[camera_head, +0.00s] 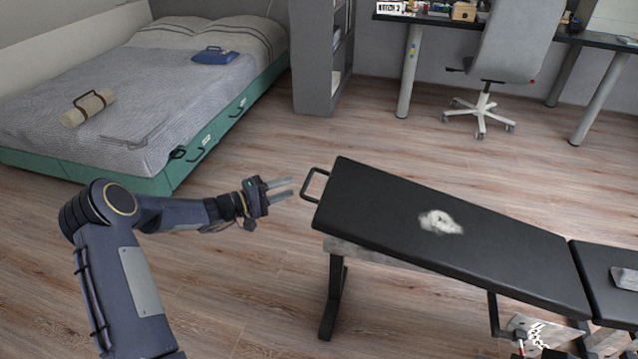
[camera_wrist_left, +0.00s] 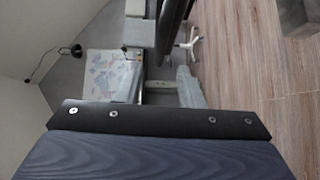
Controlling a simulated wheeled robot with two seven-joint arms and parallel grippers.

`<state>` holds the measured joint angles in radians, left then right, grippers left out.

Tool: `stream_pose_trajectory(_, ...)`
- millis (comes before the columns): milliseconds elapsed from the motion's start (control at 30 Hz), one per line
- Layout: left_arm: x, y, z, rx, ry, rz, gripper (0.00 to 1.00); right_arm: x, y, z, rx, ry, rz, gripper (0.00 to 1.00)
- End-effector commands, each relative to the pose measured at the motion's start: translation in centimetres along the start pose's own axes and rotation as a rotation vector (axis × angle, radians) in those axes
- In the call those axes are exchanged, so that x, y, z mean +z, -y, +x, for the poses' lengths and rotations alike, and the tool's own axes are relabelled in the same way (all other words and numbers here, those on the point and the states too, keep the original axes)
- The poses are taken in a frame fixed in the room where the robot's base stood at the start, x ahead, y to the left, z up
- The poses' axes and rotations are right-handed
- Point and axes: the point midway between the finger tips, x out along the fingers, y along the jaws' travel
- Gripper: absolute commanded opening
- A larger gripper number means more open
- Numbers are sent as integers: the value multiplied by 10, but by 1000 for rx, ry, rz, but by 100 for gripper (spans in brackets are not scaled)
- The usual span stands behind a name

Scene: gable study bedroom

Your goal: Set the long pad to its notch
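The long pad (camera_head: 400,220) is a black bench cushion in the head view, its left end higher than its right. A dark U-shaped handle (camera_head: 315,185) sticks out from its left end. My left gripper (camera_head: 291,187) is just left of the handle, apart from it, with its two pale fingers spread and nothing between them. A dark strut (camera_head: 493,312) hangs under the right part of the pad, by a pale marked plate (camera_head: 540,332). I cannot make out the notch. My right gripper is not in view.
A crumpled white thing (camera_head: 440,222) lies on the long pad. A short black pad (camera_head: 608,290) adjoins its right end, with a grey item (camera_head: 627,278) on it. A black leg (camera_head: 335,295) stands below. A bed (camera_head: 150,80) is behind left; a chair (camera_head: 515,40) behind right.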

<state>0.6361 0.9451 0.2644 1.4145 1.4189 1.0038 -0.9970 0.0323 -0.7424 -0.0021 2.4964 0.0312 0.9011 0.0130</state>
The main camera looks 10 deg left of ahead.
Motion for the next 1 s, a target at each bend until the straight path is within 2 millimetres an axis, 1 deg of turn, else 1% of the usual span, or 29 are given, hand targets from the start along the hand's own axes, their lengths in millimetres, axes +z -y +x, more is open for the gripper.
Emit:
stream_pose_trajectory(167,0,0,23,5,1,0,34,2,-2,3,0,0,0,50)
stream_pose_trajectory(300,1,1,46,4,3,1,34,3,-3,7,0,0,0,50)
stream_pose_trajectory(400,1,0,61,3,2,0,34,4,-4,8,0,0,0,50)
stream_pose_trajectory(500,1,0,71,2,2,-1,34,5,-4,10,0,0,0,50)
stream_pose_trajectory(633,1,0,76,1,1,-1,34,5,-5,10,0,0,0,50)
stream_pose_trajectory(867,1,-1,77,1,1,-1,34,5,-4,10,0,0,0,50)
stream_pose_trajectory(967,1,-1,77,1,1,-1,22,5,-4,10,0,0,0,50)
stream_pose_trajectory(1000,1,-1,77,1,1,-1,17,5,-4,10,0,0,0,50)
